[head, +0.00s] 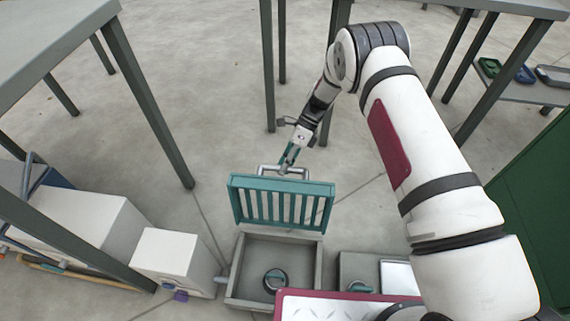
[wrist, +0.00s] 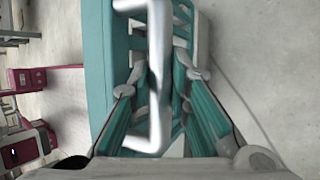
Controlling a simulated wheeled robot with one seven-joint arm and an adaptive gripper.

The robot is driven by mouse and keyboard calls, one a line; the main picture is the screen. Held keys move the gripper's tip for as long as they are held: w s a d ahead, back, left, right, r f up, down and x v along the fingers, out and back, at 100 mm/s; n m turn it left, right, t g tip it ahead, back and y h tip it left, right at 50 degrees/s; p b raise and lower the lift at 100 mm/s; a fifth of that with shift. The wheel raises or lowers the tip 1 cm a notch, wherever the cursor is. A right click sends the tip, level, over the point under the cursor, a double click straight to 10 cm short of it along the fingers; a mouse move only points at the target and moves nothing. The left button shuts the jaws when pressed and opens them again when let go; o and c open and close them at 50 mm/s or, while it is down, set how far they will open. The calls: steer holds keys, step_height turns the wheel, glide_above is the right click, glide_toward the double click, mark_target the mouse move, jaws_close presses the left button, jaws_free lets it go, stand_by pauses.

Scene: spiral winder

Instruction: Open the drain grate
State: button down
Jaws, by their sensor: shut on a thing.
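The teal slatted drain grate (head: 282,203) stands raised, close to upright, over the back of a grey box-like drain frame (head: 270,302). The frame's inside is exposed, with a dark round fitting (head: 276,280) at the bottom. A silver bar handle (head: 283,168) sticks out on the far side of the grate near its top. My gripper (head: 287,163) is at that handle. In the wrist view my gripper's teal fingers (wrist: 164,92) are on both sides of the silver handle (wrist: 156,60), shut on it, with the grate (wrist: 119,75) right behind.
White box-like units (head: 170,262) stand left of the drain. A smaller grey box (head: 362,268) is at its right, and my maroon-edged base is in front. Grey table legs (head: 150,110) rise at the left and behind. Bare concrete floor lies beyond the grate.

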steer(key=shift+s+d+f, duration=0.15)
steer(key=shift+d+f, duration=0.2)
steer(key=shift+d, duration=0.05)
steer(key=c, duration=1.6)
jaws_free()
steer(key=shift+o, duration=0.6)
steer(key=shift+a+r, duration=0.15)
steer(key=v, duration=1.2)
